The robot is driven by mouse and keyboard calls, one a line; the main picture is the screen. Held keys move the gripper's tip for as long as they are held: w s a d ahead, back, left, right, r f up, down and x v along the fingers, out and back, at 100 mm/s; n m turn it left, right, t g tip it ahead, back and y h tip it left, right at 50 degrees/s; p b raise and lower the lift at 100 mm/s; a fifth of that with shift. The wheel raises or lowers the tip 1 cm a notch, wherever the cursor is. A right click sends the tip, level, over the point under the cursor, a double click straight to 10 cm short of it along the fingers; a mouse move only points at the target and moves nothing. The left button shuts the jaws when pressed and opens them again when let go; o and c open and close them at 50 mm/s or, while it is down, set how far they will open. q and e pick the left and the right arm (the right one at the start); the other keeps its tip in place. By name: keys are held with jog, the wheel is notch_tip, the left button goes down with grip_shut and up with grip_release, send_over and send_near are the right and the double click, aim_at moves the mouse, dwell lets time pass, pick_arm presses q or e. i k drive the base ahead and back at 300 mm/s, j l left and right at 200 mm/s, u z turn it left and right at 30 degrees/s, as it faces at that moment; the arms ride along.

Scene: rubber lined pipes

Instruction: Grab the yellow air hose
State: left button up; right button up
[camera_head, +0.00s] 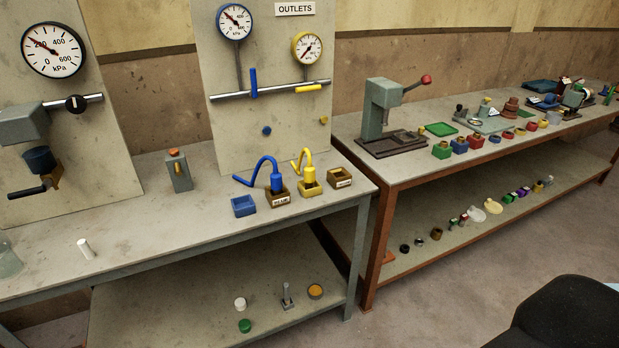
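The yellow air hose (308,161) is a short curved tube on the near-left bench. It arches up from a yellow cylindrical fitting (308,175) standing in an open box (310,190). Its free end bends down to the left. A similar blue hose (258,166) with a blue fitting (277,182) stands just left of it, in a brown labelled box (280,198). Neither of my grippers is in view.
An upright OUTLETS panel (232,130) with gauges and a pipe stands behind the hoses. A blue box (244,206) and a brown labelled box (340,178) flank them. A press (382,110) stands on the right bench. A dark rounded shape (565,315), unclear to me, fills the lower right corner.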

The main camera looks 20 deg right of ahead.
aim_at(308, 170)
jog(key=i+l+z, duration=0.1)
jog(key=l, duration=0.35)
jog(key=i+l, duration=0.25)
jog(key=l, duration=0.15)
jog(key=i+l+z, duration=0.15)
jog(key=l, duration=0.3)
jog(key=i+l, duration=0.2)
jog(key=l, duration=0.2)
jog(key=i+l+z, duration=0.15)
jog(key=l, duration=0.25)
jog(key=i+l, duration=0.3)
jog(key=l+z, duration=0.05)
jog(key=l, duration=0.05)
